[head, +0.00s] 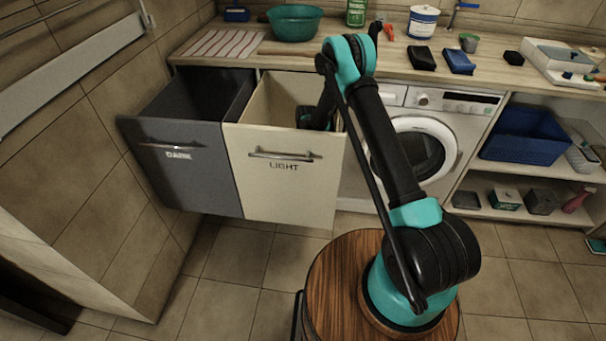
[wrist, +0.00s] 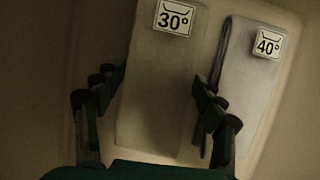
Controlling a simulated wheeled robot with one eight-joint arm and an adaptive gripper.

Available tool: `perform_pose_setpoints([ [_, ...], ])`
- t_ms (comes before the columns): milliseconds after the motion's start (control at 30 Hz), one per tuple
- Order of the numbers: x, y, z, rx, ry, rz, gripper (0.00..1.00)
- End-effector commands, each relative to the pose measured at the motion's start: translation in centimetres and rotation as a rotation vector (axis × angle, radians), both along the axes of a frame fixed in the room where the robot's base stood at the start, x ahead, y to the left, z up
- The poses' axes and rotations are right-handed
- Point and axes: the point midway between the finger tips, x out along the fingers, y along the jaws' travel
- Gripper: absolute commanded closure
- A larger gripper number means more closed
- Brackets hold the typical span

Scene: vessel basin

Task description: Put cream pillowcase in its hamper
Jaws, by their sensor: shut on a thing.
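The cream LIGHT hamper (head: 290,190) is pulled out beneath the counter, open at the top. My gripper (head: 305,117) is down inside it, partly hidden by its walls and my arm. In the wrist view my gripper (wrist: 162,85) has its fingers on both sides of a flat, folded beige cloth with a 30° label, which I take as the cream pillowcase (wrist: 155,100). The gripper is shut on it. A paler cloth with a 40° label (wrist: 243,95) lies to its right, close to the right finger. The pillowcase cannot be made out in the head view.
The dark grey DARK hamper (head: 185,170) stands open directly left of the LIGHT one. The washing machine (head: 425,150) is to the right. The counter (head: 385,75) above holds a green basin (head: 291,24) and several bottles and cloths.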

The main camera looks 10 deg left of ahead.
Motion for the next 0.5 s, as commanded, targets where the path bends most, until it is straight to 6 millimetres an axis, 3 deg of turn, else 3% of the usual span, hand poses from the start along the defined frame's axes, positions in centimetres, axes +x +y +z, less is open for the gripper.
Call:
perform_pose_setpoints([
  [267, 0.0, 0.0, -0.16, 0.0, 0.0, 0.0, 0.73],
  [300, 0.0, 0.0, -0.15, 0.0, 0.0, 0.0, 0.26],
  [433, 0.0, 0.0, -0.14, 0.0, 0.0, 0.0, 0.1],
  [500, -0.01, 0.0, -0.13, 0.0, 0.0, 0.0, 0.09],
])
